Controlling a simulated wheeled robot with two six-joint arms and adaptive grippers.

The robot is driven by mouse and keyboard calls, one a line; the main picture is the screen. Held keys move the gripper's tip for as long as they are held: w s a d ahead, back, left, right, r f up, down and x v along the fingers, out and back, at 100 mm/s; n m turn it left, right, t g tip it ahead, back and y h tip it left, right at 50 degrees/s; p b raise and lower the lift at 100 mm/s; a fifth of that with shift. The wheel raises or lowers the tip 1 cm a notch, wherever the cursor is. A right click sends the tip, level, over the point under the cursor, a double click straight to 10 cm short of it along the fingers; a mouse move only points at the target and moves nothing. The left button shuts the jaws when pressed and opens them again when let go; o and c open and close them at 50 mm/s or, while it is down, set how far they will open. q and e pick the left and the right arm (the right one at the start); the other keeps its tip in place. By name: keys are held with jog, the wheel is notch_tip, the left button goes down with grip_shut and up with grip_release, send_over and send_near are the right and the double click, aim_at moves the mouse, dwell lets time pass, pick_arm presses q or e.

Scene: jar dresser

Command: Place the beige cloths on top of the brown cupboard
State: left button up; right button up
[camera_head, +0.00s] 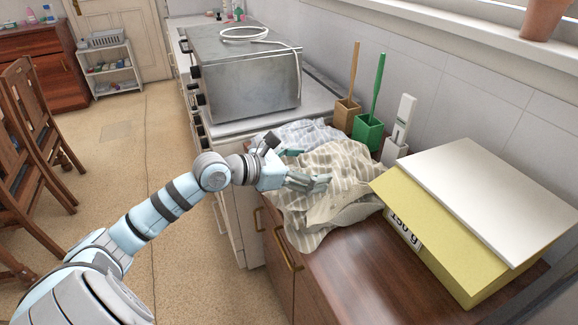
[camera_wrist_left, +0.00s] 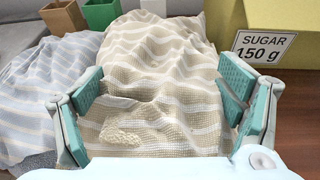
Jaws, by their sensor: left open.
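A beige-and-white striped cloth (camera_head: 335,170) lies crumpled in a heap on a dark wooden top (camera_head: 375,275) with brown doors below. In the left wrist view the cloth (camera_wrist_left: 160,60) fills the middle. My left gripper (camera_head: 308,168) is over the cloth. Its teal-padded fingers (camera_wrist_left: 160,105) are spread wide, one on each side of the cloth's near part. I cannot tell whether they touch it. A red-brown cupboard (camera_head: 45,75) stands far off at the left, with small items on top. My right gripper is out of view.
A blue-striped cloth (camera_head: 300,133) lies beside the beige one. A yellow box (camera_head: 440,255) with a white lid stands to the right. Brushes in wooden (camera_head: 347,112) and green (camera_head: 367,132) holders stand behind. Wooden chairs (camera_head: 35,150) are at left; the floor between is clear.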

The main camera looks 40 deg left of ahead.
pick_arm(q)
jog(key=p+v, duration=0.7)
jog(key=v, duration=0.1)
jog(key=shift+d, duration=0.1)
